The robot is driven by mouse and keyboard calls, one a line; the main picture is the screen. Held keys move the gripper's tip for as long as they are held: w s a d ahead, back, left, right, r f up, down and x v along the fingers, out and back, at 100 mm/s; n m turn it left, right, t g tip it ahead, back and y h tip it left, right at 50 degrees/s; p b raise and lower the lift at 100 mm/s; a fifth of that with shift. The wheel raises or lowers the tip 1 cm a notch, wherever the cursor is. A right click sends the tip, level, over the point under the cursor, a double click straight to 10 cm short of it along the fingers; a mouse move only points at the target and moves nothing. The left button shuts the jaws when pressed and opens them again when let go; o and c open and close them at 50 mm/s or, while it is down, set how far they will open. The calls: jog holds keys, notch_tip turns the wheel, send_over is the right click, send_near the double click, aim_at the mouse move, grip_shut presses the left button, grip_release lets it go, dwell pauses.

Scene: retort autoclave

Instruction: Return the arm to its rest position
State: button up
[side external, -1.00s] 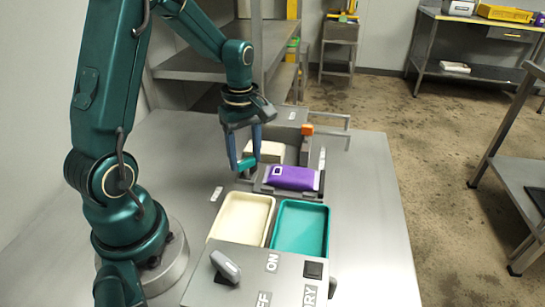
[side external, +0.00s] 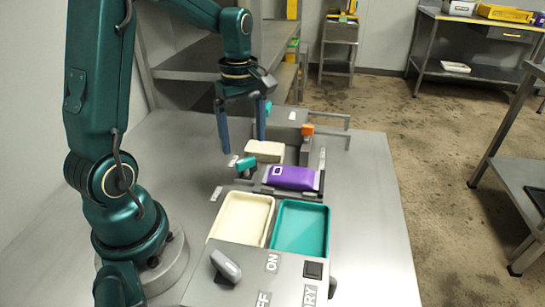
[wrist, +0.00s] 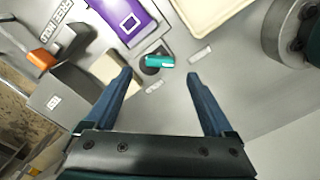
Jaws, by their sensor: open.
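My gripper (side external: 243,141) is open and empty, raised above the table behind the row of trays. Its two blue fingers are spread apart. In the wrist view my gripper (wrist: 167,84) also shows wide open with nothing between the fingers. A small teal handle (side external: 246,164) on a dark mount sits below the fingers, apart from them. It also shows in the wrist view (wrist: 160,61). A purple pouch (side external: 292,178) lies on a dark grey holder, and a cream block (side external: 265,150) sits just behind it.
A cream tray (side external: 240,217) and a teal tray (side external: 301,228) stand at the front. A control panel (side external: 250,275) with a knob is nearest. A grey housing with an orange part (side external: 307,130) stands behind. Metal shelving (side external: 195,68) stands behind my arm. The table's left area is clear.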

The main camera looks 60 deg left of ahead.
jog(key=s+d+r+m+t, duration=0.25)
jog(key=d+r+m, duration=0.25)
jog(key=d+r, duration=0.25)
jog(key=s+d+f+m+t, duration=0.1)
jog(key=s+d+m+t, duration=0.2)
jog(key=m, duration=1)
jog(key=s+d, duration=0.2)
jog(key=s, duration=0.1)
jog(key=shift+s+d, duration=0.3)
jog(key=shift+s, duration=0.05)
